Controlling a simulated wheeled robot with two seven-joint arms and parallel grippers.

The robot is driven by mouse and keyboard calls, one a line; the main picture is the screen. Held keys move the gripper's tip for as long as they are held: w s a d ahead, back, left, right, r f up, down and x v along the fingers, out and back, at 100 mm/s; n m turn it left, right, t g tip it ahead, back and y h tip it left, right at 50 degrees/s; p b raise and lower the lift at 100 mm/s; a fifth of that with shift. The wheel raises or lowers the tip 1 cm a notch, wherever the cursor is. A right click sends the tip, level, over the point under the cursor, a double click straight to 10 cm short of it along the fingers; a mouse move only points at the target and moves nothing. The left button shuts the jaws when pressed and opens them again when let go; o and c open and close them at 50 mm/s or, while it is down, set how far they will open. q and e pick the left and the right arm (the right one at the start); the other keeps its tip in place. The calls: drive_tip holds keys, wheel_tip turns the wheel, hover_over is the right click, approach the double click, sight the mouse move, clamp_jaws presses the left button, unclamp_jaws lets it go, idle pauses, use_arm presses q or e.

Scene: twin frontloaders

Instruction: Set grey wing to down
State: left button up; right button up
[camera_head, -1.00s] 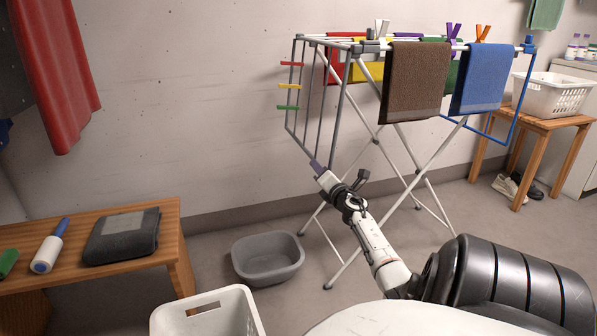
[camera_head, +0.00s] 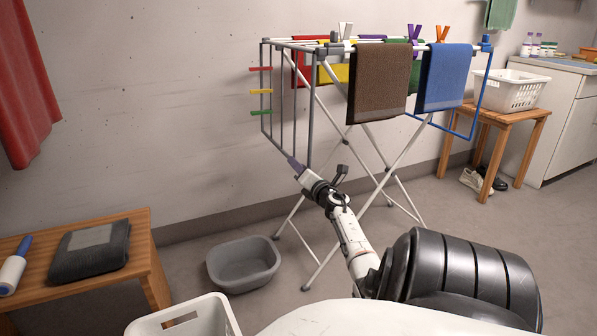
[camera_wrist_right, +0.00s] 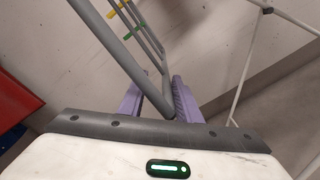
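The drying rack (camera_head: 345,105) stands against the wall. Its grey wing (camera_head: 281,95) is a barred frame that hangs steeply down from the rack's left end, with red, yellow and green pegs on its outer side. My right gripper (camera_head: 292,162) is at the wing's lower end. In the right wrist view the purple fingers (camera_wrist_right: 158,100) stand apart on either side of a grey bar of the wing (camera_wrist_right: 115,45); a firm grip is not evident. My left gripper is not in view.
A brown towel (camera_head: 379,85) and a blue towel (camera_head: 445,78) hang on the rack. A grey basin (camera_head: 243,279) is on the floor left of my right arm. A wooden bench (camera_head: 139,252) stands at left, a white basket (camera_head: 190,318) in front.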

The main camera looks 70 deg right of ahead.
drive_tip(key=shift+f, duration=0.3)
drive_tip(key=shift+a, duration=0.1)
drive_tip(key=shift+s+a, duration=0.2)
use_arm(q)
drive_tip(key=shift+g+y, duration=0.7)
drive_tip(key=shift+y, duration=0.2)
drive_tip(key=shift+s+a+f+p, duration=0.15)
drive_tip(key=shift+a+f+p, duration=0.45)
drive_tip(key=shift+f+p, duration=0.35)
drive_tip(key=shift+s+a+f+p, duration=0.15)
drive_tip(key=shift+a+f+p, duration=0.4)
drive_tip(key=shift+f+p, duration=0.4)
use_arm(e)
drive_tip(key=v, duration=0.9)
drive_tip(key=shift+s+a, duration=0.2)
drive_tip(key=shift+s, duration=0.1)
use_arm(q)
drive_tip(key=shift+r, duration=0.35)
use_arm(e)
drive_tip(key=shift+r, duration=0.1)
